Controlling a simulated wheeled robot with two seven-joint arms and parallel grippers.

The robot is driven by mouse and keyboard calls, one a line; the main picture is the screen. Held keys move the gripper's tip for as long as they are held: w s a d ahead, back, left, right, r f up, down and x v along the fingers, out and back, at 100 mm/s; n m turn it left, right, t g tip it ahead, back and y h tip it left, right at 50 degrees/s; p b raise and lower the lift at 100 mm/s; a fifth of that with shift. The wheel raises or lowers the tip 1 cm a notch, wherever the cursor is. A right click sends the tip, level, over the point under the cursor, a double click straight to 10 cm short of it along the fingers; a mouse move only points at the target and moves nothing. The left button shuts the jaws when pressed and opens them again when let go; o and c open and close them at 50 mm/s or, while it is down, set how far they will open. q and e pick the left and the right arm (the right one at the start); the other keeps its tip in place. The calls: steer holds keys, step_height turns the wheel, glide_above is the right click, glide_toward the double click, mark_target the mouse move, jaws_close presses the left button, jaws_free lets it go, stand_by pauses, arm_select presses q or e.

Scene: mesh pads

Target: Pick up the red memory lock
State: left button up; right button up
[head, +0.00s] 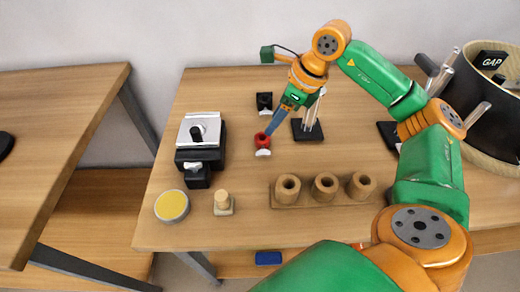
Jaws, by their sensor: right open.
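The red memory lock (262,141), a small red piece with a white front part, sits on the wooden table left of centre. My right gripper (270,131) reaches down from above with its blue fingers right at the lock's upper right side. It is open; I cannot tell whether the fingers touch the lock or stand around it. My left gripper is not in view.
A black-and-silver device (201,145) stands to the left, with a yellow-topped tin (172,206) and a wooden peg (223,204) in front. A black block (264,103) is behind the lock, a black-based holder (307,130) to its right. A wooden three-cup rack (324,192) lies nearer.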

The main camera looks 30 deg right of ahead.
mark_target(259, 139)
steer(key=shift+p+x, duration=0.4)
steer(key=shift+x, duration=0.65)
steer(key=p+x, duration=0.1)
steer(key=x, duration=0.4)
steer(key=shift+w+a, duration=0.15)
steer(key=shift+w, duration=0.05)
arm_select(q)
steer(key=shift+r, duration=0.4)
arm_select(e)
jaws_close()
